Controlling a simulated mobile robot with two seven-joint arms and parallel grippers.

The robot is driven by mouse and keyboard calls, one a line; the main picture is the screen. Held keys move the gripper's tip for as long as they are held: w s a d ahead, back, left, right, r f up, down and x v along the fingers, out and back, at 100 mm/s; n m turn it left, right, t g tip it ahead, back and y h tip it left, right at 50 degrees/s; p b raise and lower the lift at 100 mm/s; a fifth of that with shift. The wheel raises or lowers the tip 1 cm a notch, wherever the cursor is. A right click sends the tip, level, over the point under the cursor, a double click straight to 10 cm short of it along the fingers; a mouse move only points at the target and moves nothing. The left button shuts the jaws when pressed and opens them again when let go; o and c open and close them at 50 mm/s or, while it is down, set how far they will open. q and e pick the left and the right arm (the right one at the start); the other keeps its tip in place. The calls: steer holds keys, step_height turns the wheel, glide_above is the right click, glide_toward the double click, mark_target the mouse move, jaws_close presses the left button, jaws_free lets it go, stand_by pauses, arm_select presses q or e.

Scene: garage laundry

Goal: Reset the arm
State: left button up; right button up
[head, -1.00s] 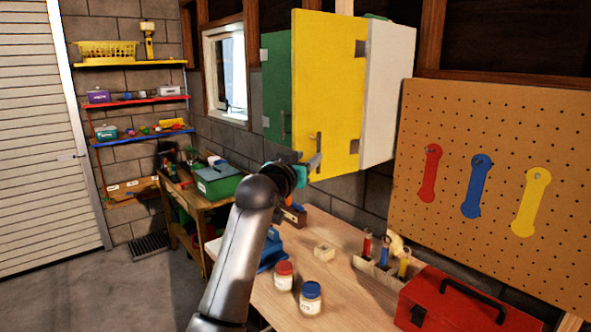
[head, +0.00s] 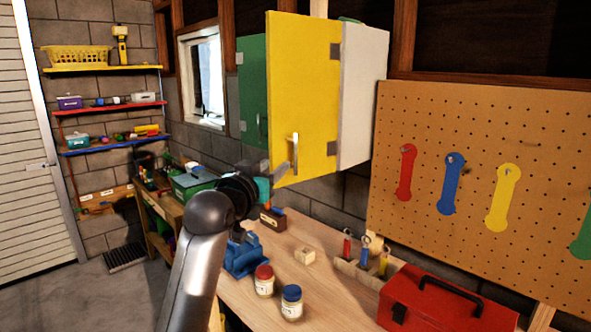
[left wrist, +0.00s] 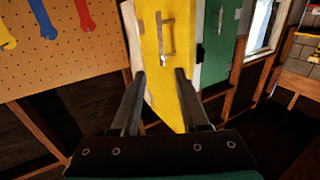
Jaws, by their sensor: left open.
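My left arm reaches up from the bottom of the head view. Its gripper (head: 279,173) is just below and left of the handle on the yellow cabinet door (head: 308,85). In the left wrist view the two dark fingers (left wrist: 160,76) are spread apart with nothing held between them. Beyond them are the yellow door (left wrist: 152,45) and its metal handle (left wrist: 167,38), which looks clear of the fingers. The handle also shows in the head view (head: 295,150). My right gripper is in neither view.
A workbench (head: 245,300) below the arm holds a blue vise (head: 243,258), two jars, a tool block and a red toolbox (head: 435,302). A pegboard (head: 480,130) is to the right. The green door (head: 253,95) and white panel (head: 362,95) flank the yellow door.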

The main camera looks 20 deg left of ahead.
arm_select(q)
steer(key=s+d+f+m+g, duration=0.1)
steer(key=s+d+f+g, duration=0.2)
steer(key=f, duration=0.5)
steer(key=s+d+f+g+h, duration=0.15)
steer(key=s+f, duration=0.25)
steer(key=f, duration=0.4)
steer(key=s+d+f+m+g, duration=0.1)
steer(key=s+d+f+g, duration=0.1)
steer(key=s+d+f, duration=0.35)
steer(key=s+d+f+m+g, duration=0.15)
steer(key=s+f+g, duration=0.25)
steer(key=s+f, duration=0.55)
steer(key=s+d+f+g, duration=0.35)
steer(key=s+f, duration=0.25)
steer(key=s, duration=0.6)
steer(key=s+f+g+b, duration=0.3)
steer(key=f+b, duration=0.6)
steer(key=f, duration=2.3)
steer(key=s+a+f+b, duration=0.1)
steer(key=s+f+b, duration=0.3)
steer(key=s+f, duration=0.3)
steer(key=s+a+f+b, duration=0.1)
steer(key=s+f+b, duration=0.3)
steer(key=s+f, duration=0.4)
step_height(320, 180, down, 6)
steer(key=shift+s+a+r, duration=0.1)
steer(key=shift+s+a, duration=0.1)
steer(key=shift+a, duration=0.2)
